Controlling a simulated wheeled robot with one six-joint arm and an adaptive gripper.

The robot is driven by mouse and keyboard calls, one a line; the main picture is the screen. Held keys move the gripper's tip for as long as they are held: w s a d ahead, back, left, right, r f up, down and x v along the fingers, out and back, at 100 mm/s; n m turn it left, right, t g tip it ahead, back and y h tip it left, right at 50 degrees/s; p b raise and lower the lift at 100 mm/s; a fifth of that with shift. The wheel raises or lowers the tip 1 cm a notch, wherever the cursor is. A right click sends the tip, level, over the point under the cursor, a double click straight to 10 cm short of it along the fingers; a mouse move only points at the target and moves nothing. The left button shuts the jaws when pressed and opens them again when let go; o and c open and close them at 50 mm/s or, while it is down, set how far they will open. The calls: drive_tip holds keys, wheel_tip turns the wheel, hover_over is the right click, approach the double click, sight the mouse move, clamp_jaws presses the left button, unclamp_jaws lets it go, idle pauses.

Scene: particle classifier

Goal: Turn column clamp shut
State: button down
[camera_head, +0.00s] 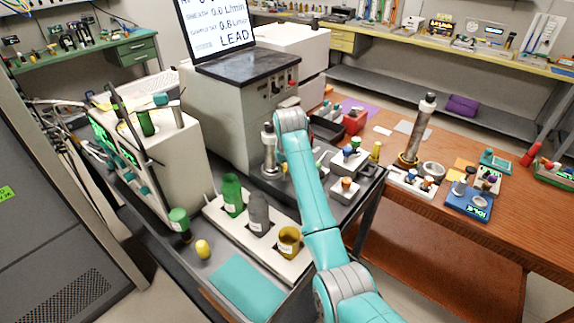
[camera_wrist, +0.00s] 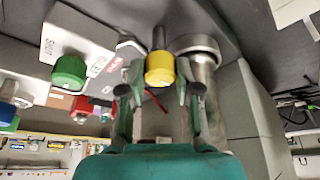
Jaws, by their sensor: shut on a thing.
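The silver column (camera_head: 269,152) stands upright on the dark cart beside the grey cabinet, just left of my arm. It fills the right of the wrist view as a metal cylinder (camera_wrist: 206,72) with a wider round end. The clamp's yellow knob (camera_wrist: 160,70) sits on a short metal stem beside the column. My gripper (camera_wrist: 160,88) has one finger on each side of this knob and is shut on it. In the head view my arm hides most of the gripper and the clamp.
White blocks with coloured knobs (camera_head: 346,187) stand right of my arm; a green knob (camera_wrist: 69,72) shows close by in the wrist view. A white rack (camera_head: 285,270) with bottles lies in front. The grey cabinet (camera_head: 222,110) stands close behind the column.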

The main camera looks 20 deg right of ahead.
drive_tip(key=c, duration=0.8)
unclamp_jaws()
drive_tip(key=shift+r, duration=0.1)
drive_tip(key=v, duration=1.1)
drive_tip(key=shift+r, duration=0.35)
drive_tip(key=shift+s, duration=0.15)
